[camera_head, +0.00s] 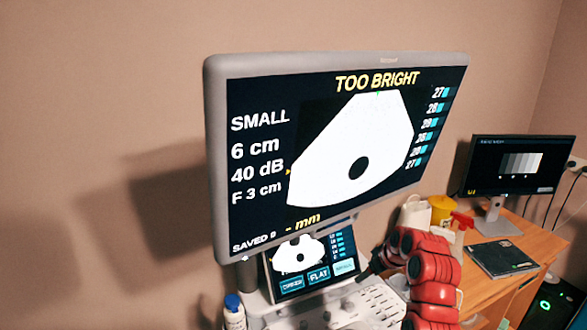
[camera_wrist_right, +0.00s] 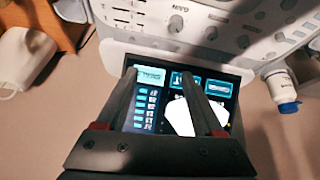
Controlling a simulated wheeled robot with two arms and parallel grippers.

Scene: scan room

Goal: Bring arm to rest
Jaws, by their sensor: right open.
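My right arm, red and black, comes in at the lower right of the head view. Its dark gripper (camera_head: 373,268) is beside the right edge of the small touch panel (camera_head: 300,268) and partly hidden by the arm. In the right wrist view the two black fingers of this gripper (camera_wrist_right: 160,78) are apart with nothing between them. They lie in front of the lit touch panel (camera_wrist_right: 152,98); I cannot tell whether they touch it. My left gripper is not in view.
A large monitor (camera_head: 262,95) reading "TOO BRIGHT" stands above the console (camera_head: 362,305). A white bottle (camera_head: 234,315) with a blue cap is at its left. A wooden desk (camera_head: 535,243) at right holds a second monitor (camera_head: 515,165), a yellow container (camera_head: 442,207) and a dark flat item (camera_head: 503,258).

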